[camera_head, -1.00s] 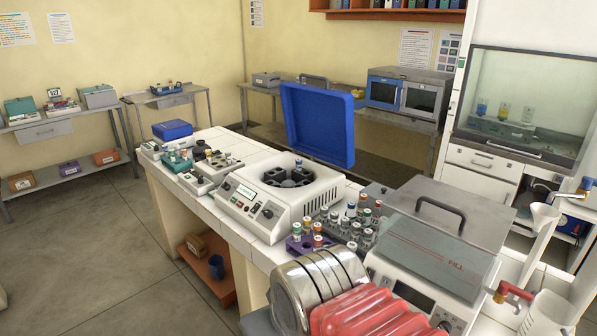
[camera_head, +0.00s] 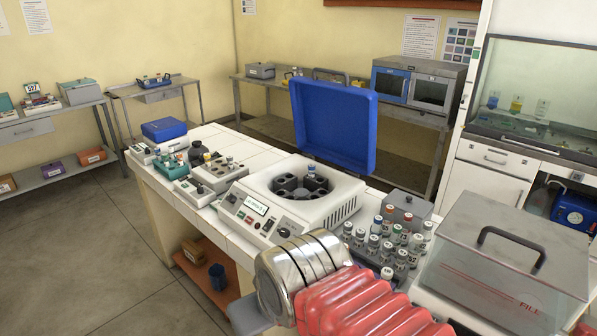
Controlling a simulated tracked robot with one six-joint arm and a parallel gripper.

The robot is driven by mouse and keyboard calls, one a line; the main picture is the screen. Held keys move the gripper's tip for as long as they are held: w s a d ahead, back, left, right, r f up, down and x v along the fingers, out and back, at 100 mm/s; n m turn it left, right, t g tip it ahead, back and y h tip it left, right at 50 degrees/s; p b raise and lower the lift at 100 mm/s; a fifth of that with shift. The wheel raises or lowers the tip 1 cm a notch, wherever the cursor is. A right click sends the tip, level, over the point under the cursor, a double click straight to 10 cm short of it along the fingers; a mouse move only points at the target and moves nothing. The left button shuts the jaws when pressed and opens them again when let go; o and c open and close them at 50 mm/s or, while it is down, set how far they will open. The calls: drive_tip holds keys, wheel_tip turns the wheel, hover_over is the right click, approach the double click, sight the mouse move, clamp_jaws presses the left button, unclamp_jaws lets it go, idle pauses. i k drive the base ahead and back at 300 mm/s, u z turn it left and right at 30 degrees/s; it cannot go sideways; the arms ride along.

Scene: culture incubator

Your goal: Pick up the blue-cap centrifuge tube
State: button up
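A tube with a blue cap (camera_head: 311,171) stands upright in the rotor of the open centrifuge (camera_head: 335,217). Another blue-capped tube (camera_head: 378,222) stands in the grey rack (camera_head: 405,275) to the right of the centrifuge, among several tubes with white, red, orange and green caps. I cannot tell which of the two is the one named. My arm's silver and red-sleeved part fills the bottom centre, in front of the bench. My gripper's fingers do not show.
The centrifuge's blue lid (camera_head: 333,125) stands raised behind it. Small instruments and a blue box (camera_head: 164,130) crowd the bench's left end. Open floor (camera_head: 90,265) lies to the left.

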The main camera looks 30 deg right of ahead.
sight(311, 167)
drive_tip(key=z, duration=0.05)
drive_tip(key=i, duration=1.05)
